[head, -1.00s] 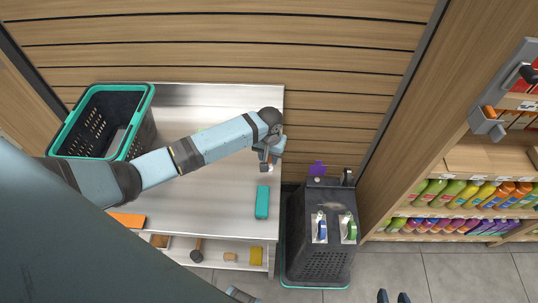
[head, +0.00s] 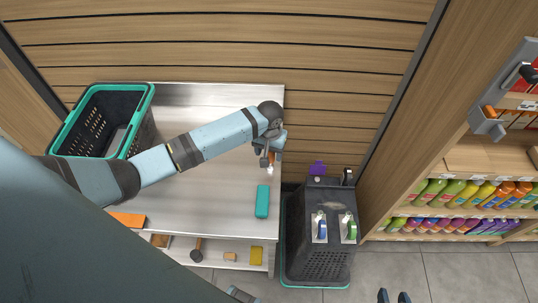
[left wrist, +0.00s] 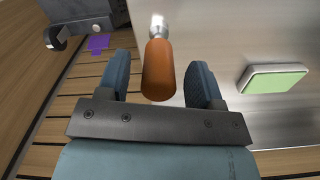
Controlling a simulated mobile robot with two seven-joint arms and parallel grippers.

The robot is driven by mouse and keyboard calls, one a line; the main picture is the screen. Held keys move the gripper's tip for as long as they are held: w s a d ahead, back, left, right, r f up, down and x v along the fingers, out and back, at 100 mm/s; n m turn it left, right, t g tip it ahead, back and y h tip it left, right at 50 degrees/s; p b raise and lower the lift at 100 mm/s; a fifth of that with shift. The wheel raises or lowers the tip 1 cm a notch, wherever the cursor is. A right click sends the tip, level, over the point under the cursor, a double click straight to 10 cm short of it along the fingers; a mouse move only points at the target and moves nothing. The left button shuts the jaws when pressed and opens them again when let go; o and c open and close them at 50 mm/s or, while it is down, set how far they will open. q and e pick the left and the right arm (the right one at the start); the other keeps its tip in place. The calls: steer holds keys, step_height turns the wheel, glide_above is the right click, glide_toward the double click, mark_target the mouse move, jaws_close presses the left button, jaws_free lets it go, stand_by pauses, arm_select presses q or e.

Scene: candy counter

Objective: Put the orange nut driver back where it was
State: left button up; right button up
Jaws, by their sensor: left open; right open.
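The orange nut driver (head: 271,157) is at the right edge of the steel counter, with its bright metal tip toward the front. In the left wrist view its orange handle (left wrist: 158,72) lies between the two fingers of my left gripper (left wrist: 160,82), with gaps on both sides. My left gripper (head: 265,161) is open around the handle. I cannot tell whether the driver rests on the counter. My right gripper (head: 393,297) shows only its fingertips, open and empty over the floor at the bottom edge.
A teal block (head: 262,202) lies on the steel counter (head: 225,200). A black basket with teal rim (head: 152,103) stands at its left. A light green pad (left wrist: 274,78) shows in the wrist view. Dark stacked baskets (head: 323,266), with a purple item (head: 317,168), stand at the right.

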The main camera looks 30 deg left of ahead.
arm_select(q)
step_height(320, 180, up, 10)
steer(key=shift+f, duration=0.25)
steer(key=shift+d, duration=0.1)
steer(key=s+d+f+m+t+h, duration=0.1)
steer(key=s+d+f+t, duration=0.1)
steer(key=s+d+f, duration=0.1)
steer(key=s+d+f+m+t+h, duration=0.1)
steer(key=s+d+f+t, duration=0.2)
steer(key=s+f, duration=0.2)
steer(key=s+d+f+m+t+h, duration=0.1)
steer(key=s+d+f+t, duration=0.2)
steer(key=s, duration=0.5)
steer(key=shift+f+m+h, duration=0.4)
steer(key=shift+f, duration=0.05)
steer(key=s+t, duration=0.1)
steer(key=s, duration=0.1)
steer(key=s+m+t, duration=0.1)
steer(key=s, duration=0.1)
steer(key=s+a+r, duration=0.1)
steer(key=s, duration=0.1)
steer(key=shift+s+a+t+y, duration=0.1)
steer(key=shift+s+t+y, duration=0.2)
steer(key=shift+s+t, duration=0.1)
steer(key=shift+s+a+r+m, duration=0.1)
steer(key=shift+s+r+m, duration=0.1)
steer(key=shift+m, duration=0.1)
